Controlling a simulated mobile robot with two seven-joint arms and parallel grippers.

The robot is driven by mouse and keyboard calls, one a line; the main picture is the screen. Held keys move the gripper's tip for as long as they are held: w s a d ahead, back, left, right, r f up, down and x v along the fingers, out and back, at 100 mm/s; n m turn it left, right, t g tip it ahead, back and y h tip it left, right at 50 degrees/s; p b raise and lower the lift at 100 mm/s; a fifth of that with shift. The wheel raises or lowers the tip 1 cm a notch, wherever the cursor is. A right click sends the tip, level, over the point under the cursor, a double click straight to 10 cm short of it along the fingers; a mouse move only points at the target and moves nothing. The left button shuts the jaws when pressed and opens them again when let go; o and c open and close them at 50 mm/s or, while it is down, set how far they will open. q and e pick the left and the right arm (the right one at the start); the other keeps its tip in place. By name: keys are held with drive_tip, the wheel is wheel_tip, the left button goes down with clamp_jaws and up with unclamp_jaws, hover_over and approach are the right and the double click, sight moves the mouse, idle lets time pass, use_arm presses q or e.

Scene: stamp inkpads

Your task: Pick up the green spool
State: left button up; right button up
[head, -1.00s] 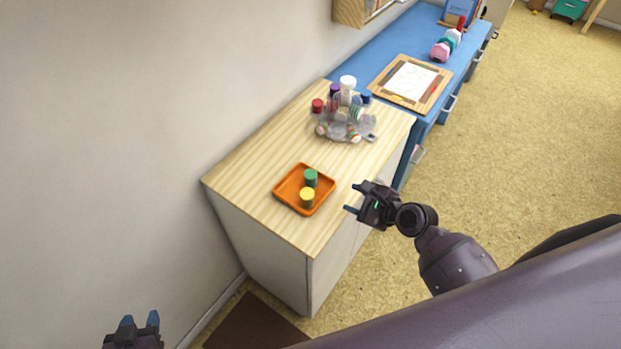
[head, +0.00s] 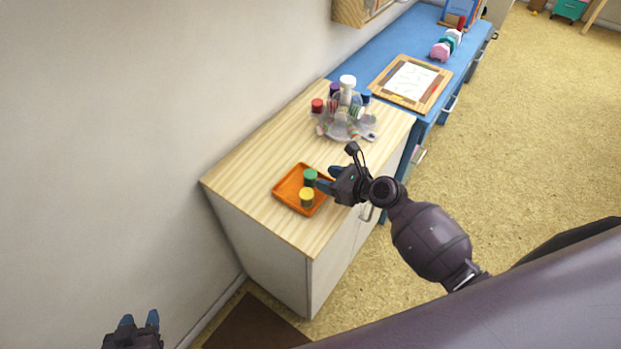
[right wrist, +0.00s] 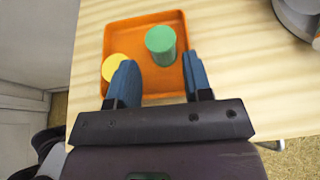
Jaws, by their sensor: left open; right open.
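The green spool (head: 310,177) stands upright in an orange tray (head: 284,189) on the wooden counter. It also shows in the right wrist view (right wrist: 161,45), ahead of the fingers and roughly in line with the gap between them. A yellow spool (head: 306,198) stands in the same tray, near the left finger in the right wrist view (right wrist: 114,66). My right gripper (head: 326,179) is open and empty at the tray's right edge, close beside the green spool. My left gripper (head: 139,322) is open and empty at the bottom left, far from the tray.
A grey carousel (head: 348,128) with several colored spools stands at the back of the counter. Beyond it, a blue desk (head: 372,45) holds a wooden-framed paper (head: 411,82). A wall borders the counter's left side. The counter's front left is clear.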

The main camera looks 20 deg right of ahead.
sight(311, 174)
drive_tip(key=shift+b+x, duration=0.35)
drive_tip(key=shift+x, duration=2)
drive_tip(key=shift+c, duration=0.3)
drive_tip(key=c, duration=0.5)
